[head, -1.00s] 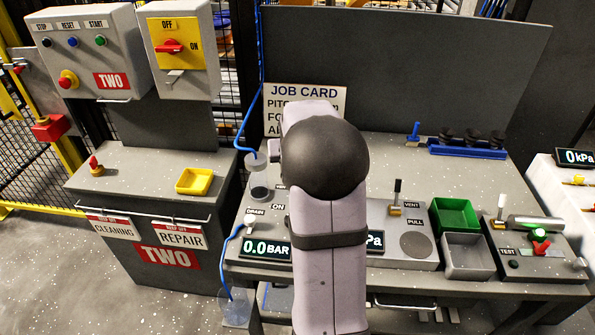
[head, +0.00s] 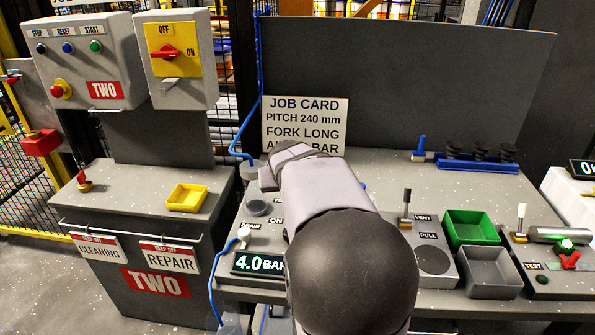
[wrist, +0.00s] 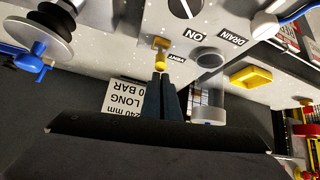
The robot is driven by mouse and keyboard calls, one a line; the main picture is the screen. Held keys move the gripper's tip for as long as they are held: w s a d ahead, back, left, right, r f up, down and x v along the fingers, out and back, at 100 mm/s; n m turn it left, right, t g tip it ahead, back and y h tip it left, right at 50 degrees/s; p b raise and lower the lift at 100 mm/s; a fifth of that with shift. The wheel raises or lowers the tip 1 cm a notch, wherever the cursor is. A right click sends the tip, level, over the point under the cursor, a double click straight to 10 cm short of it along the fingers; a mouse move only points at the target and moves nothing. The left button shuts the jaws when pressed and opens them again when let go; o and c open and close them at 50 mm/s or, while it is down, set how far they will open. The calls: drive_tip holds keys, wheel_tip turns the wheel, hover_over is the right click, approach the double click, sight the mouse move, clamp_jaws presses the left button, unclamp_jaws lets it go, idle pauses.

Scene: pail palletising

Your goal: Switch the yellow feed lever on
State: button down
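The yellow feed lever (wrist: 161,45) shows in the wrist view on the light panel, beside a small label and near the word ON. My gripper (wrist: 161,76) has its two dark fingers together, with nothing visible between them. Its tips appear just below the lever in the picture; I cannot tell whether they touch it. In the head view my own arm hides the lever and the gripper. The pressure display (head: 258,264) reads 4.0 BAR.
A clear bowl (wrist: 208,100) stands close beside the fingers. The job card (head: 304,125) is behind my arm. The vent lever (head: 407,205), green bin (head: 470,227) and grey bin (head: 488,271) are to the right. A yellow tray (head: 187,197) lies on the left cabinet.

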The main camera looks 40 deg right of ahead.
drive_tip(key=shift+s+a+f, duration=0.25)
drive_tip(key=shift+s+f, duration=0.1)
drive_tip(key=shift+f, duration=0.25)
drive_tip(key=shift+w+d+r+p, duration=0.15)
drive_tip(key=shift+w+r+p, duration=0.2)
drive_tip(key=shift+r+p, duration=0.2)
drive_tip(key=v, duration=0.9)
drive_tip(key=shift+w+a+r, duration=0.2)
drive_tip(key=shift+w+r, duration=0.05)
drive_tip(key=shift+r, duration=0.2)
